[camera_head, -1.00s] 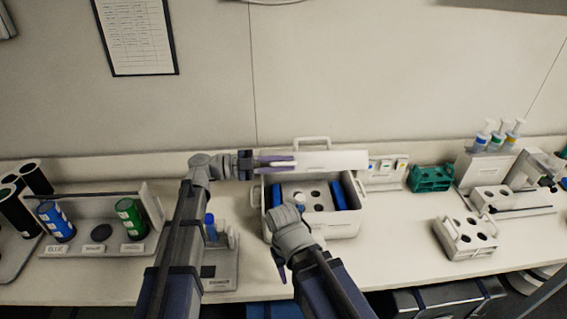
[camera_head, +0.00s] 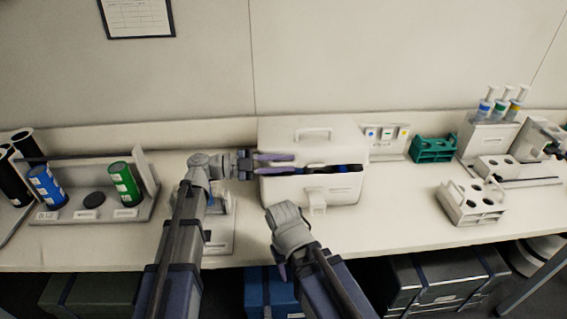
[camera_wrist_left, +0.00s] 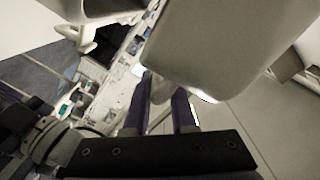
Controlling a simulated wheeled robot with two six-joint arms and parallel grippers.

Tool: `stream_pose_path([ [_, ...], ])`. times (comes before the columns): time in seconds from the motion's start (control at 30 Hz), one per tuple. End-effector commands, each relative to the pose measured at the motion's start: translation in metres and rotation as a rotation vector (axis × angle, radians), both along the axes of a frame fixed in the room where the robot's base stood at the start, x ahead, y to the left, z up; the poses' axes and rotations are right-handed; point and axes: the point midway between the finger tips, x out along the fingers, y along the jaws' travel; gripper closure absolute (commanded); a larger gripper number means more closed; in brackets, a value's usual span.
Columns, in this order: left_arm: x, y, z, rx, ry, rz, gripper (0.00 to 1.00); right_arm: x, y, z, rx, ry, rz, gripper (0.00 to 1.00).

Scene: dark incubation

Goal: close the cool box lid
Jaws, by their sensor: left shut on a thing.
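The white cool box (camera_head: 335,188) stands on the bench at centre. Its lid (camera_head: 312,143) is swung far over the box and tilted, with a narrow gap along the front showing dark and blue contents. My left gripper (camera_head: 293,163) is at the lid's left front edge, shut on the lid. In the left wrist view the pale lid (camera_wrist_left: 225,45) fills the top, close above the purple fingers (camera_wrist_left: 165,112). My right gripper (camera_head: 281,266) is low in front of the box, pointing down, and its jaws do not show clearly.
A bottle rack with a blue bottle (camera_head: 46,186) and a green bottle (camera_head: 126,184) stands left. A green rack (camera_head: 433,149) and a white tube rack (camera_head: 470,203) stand right.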

Motion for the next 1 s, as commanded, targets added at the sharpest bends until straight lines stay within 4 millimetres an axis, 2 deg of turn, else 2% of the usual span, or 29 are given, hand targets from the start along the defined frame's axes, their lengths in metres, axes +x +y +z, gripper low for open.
stream_pose_path([
  [0.13, 0.0028, 0.0005, -0.007, 0.003, 0.002, 0.007, 1.0, -0.0001, 0.0, -0.0063, 0.0, 0.0, 0.0, 0.5],
  [0.57, 0.0035, 0.0006, -0.0071, 0.003, 0.002, 0.01, 1.0, -0.0001, 0.0, -0.0064, 0.0, 0.0, 0.0, 0.5],
  [0.6, 0.0036, 0.0006, -0.0071, 0.003, 0.002, 0.01, 0.73, -0.0001, 0.0, -0.0064, 0.0, 0.0, 0.0, 0.5],
  [0.7, 0.0033, 0.0006, -0.0069, 0.002, 0.001, 0.009, 0.61, -0.0001, 0.0, -0.0064, 0.0, 0.0, 0.0, 0.5],
  [0.8, 0.0026, 0.0005, -0.0069, 0.002, 0.001, 0.008, 0.53, -0.0001, 0.0, -0.0064, 0.0, 0.0, 0.0, 0.5],
  [1.0, 0.0015, 0.0005, -0.0066, 0.001, 0.001, 0.006, 0.53, -0.0001, 0.0, -0.0063, 0.0, 0.0, 0.0, 0.5],
])
